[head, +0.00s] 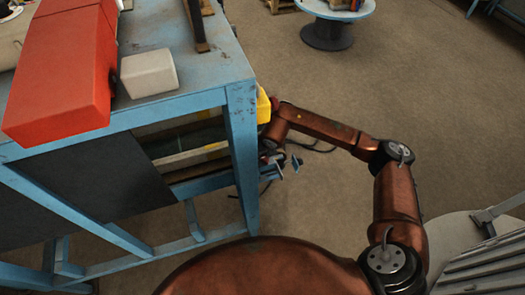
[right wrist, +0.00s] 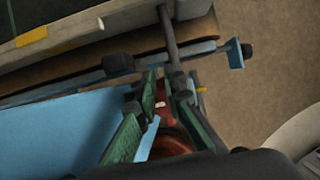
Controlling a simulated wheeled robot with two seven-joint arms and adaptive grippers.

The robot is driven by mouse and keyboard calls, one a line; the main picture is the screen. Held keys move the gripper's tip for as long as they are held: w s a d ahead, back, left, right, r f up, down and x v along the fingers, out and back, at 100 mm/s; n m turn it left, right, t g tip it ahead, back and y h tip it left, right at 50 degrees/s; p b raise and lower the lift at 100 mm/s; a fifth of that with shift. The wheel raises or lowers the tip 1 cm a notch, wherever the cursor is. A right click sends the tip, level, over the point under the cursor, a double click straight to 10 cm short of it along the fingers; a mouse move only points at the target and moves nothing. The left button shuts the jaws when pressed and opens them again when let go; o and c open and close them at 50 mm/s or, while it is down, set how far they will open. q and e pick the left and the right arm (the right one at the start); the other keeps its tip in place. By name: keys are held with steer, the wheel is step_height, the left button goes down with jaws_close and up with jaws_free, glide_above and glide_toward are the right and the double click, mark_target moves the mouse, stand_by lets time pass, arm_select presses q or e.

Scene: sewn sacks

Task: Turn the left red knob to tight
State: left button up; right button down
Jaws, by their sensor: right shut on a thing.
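A small red knob (right wrist: 160,103) with a white mark shows in the right wrist view, between the green finger pads of my right gripper (right wrist: 160,112). The gripper is shut on it. Most of the knob is hidden by the fingers, so its setting cannot be read. In the head view my right gripper (head: 269,154) reaches the side of the blue frame, low under its top; the knob cannot be made out there. My left gripper is in neither view.
A blue metal bench (head: 240,110) carries a red box (head: 65,70) and a pale block (head: 148,74). A blue-ended bar (right wrist: 236,54) sticks out beside my right gripper. A round blue table (head: 335,8) stands behind. The floor to the right is mostly free.

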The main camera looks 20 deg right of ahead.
steer(key=shift+s+f, duration=0.4)
steer(key=shift+f, duration=0.05)
steer(key=c, duration=2.1)
jaws_free()
steer(key=shift+o, duration=0.4)
steer(key=shift+r, duration=0.2)
steer(key=shift+w+r, duration=0.1)
steer(key=shift+w, duration=0.05)
steer(key=shift+s+r, duration=0.2)
steer(key=s, duration=1.2)
steer(key=shift+d+r, duration=0.15)
steer(key=shift+r, duration=0.1)
steer(key=shift+o, duration=0.4)
steer(key=shift+s, duration=0.1)
